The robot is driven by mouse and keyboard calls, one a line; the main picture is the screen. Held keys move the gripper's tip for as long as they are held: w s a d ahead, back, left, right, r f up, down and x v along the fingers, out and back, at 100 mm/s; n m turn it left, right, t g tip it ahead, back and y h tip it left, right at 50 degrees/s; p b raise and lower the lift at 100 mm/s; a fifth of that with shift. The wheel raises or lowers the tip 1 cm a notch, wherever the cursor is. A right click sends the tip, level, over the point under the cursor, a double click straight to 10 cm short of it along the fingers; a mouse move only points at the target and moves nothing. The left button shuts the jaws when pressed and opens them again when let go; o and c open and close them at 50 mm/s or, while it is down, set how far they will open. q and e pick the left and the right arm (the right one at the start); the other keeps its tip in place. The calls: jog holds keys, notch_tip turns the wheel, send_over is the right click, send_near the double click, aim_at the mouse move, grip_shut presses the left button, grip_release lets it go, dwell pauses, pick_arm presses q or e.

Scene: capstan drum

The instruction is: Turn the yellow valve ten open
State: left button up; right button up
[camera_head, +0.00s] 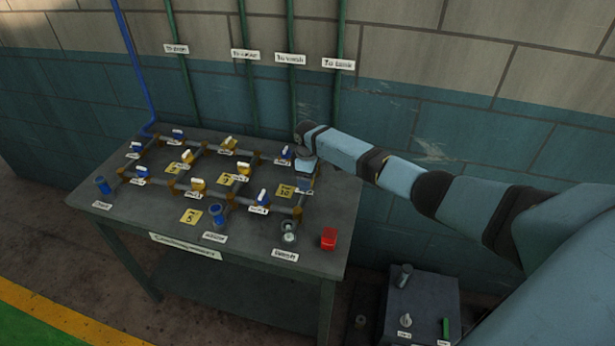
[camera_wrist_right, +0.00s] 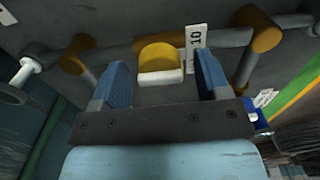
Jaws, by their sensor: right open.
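My right gripper (camera_head: 306,178) reaches down over the right end of the pipe board on the table. In the right wrist view its two blue fingers (camera_wrist_right: 164,78) are apart, one on each side of the yellow valve (camera_wrist_right: 159,56). The valve has a yellow cap with a white edge, and a label (camera_wrist_right: 195,38) reading 10 stands beside it. I cannot tell whether the fingers touch it. In the head view a yellow tag (camera_head: 285,191) reading 10 lies beside the gripper, which hides the valve itself. My left gripper is not in view.
Several other blue and yellow valves, such as a blue one (camera_head: 262,195), sit along the pipes close by. A red cup (camera_head: 329,238) stands at the right of the table (camera_head: 250,258). Green pipes (camera_head: 291,65) rise up the wall behind. A dark box (camera_head: 424,304) stands lower right.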

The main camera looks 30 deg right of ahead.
notch_tip(320, 180, up, 14)
jog(key=b, duration=0.1)
dwell(0.4)
jog(key=shift+f, duration=0.15)
